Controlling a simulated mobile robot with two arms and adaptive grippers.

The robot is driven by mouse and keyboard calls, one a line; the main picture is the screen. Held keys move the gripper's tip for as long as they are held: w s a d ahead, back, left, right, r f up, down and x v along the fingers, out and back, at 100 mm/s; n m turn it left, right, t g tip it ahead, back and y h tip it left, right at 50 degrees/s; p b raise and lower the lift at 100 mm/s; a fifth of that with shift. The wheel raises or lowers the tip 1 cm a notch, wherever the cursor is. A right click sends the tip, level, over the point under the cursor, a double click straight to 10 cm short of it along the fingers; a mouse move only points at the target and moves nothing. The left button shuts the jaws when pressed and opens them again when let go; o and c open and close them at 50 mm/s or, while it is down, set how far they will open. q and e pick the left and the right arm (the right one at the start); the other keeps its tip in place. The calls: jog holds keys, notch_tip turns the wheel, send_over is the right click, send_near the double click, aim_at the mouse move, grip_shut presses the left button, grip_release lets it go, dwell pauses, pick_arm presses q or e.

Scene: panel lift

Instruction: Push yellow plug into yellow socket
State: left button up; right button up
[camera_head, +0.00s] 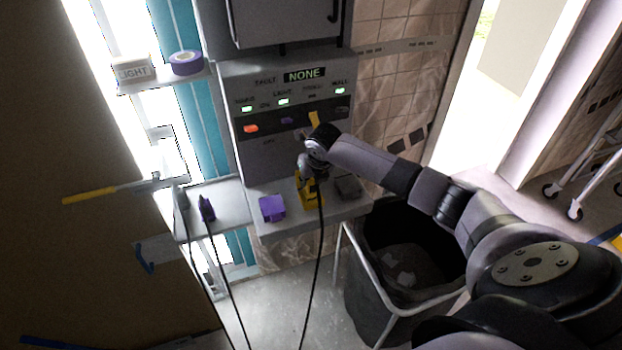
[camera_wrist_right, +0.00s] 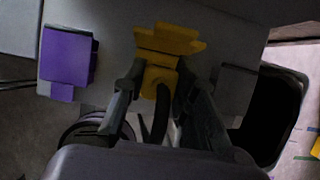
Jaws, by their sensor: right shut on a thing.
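My right gripper (camera_head: 308,186) is in front of the ledge under the grey panel, shut on the yellow plug. The yellow plug (camera_wrist_right: 157,81) shows between the two fingers in the right wrist view, with a black cable hanging from it. The yellow socket (camera_wrist_right: 172,42) is directly beyond the plug. In the head view the yellow socket (camera_head: 311,198) is partly hidden by the gripper. Plug and socket look lined up and close or touching; I cannot tell how deep the plug sits. My left gripper is not in view.
A purple socket (camera_head: 272,208) is left of the yellow one, a grey socket (camera_head: 347,187) right of it. The panel (camera_head: 270,155) with coloured switches rises behind. A black bin (camera_head: 385,300) in a white frame stands below right.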

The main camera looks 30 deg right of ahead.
jog(key=shift+p, duration=0.35)
dwell(0.3)
jog(key=shift+s+f+b, duration=0.1)
jog(key=shift+f+b, duration=0.25)
jog(key=shift+f, duration=0.25)
dwell(0.3)
jog(key=o, duration=1.2)
jog(key=shift+c, duration=0.2)
jog(key=shift+r, duration=0.1)
jog(key=v, duration=1.2)
